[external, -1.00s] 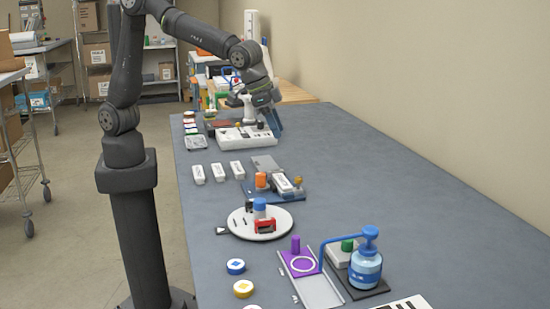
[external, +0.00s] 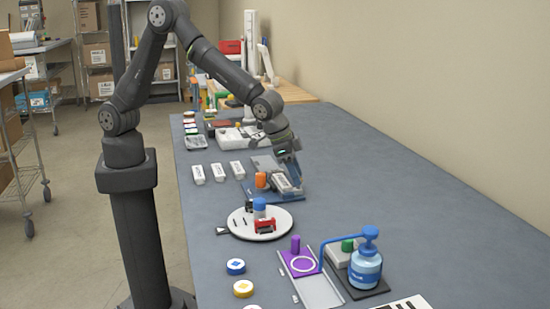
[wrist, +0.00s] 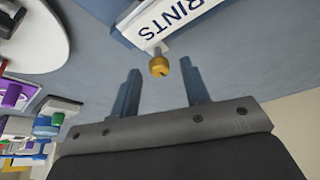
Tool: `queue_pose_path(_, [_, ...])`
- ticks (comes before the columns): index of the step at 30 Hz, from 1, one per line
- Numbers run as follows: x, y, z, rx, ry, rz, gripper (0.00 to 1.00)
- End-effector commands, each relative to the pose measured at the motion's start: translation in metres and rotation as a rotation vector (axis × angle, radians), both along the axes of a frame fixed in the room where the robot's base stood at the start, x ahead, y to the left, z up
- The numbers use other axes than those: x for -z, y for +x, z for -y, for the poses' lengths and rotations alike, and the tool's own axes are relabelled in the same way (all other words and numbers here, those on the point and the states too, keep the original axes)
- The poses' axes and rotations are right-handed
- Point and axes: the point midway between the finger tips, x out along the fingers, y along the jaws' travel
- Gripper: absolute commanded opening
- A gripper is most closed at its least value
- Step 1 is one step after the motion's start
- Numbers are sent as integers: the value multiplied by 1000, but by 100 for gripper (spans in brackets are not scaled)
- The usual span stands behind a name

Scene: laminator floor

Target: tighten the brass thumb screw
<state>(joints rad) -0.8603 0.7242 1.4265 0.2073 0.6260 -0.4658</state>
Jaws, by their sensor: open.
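The brass thumb screw (wrist: 159,66) shows in the wrist view, on a short shank at the end of a white box lettered "PRINTS" (wrist: 172,20). My gripper (wrist: 159,70) is open and empty, with one blue-grey finger on each side of the screw in the picture. Neither finger appears to touch it, and I cannot tell the depth between them. In the external view my gripper (external: 292,176) points down over the white box (external: 283,183) on its dark blue base (external: 262,196). The screw is not clear there.
An orange knob (external: 261,180) stands just left of my gripper. A purple fixture (external: 299,262) and blue pump bottle (external: 365,268) stand in front. The tabletop at right is clear.

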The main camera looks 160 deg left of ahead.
Motion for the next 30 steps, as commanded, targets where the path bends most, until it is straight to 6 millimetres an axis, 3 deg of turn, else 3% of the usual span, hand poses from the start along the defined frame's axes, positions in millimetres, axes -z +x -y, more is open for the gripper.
queue_pose_path(5, [0,0,0,0,0,0,40])
queue_pose_path(11, [0,0,0,0,0,0,1])
queue_pose_path(23, [-1,0,0,27,0,1,0])
queue_pose_path(30, [-1,-2,-1,147,-1,0,0])
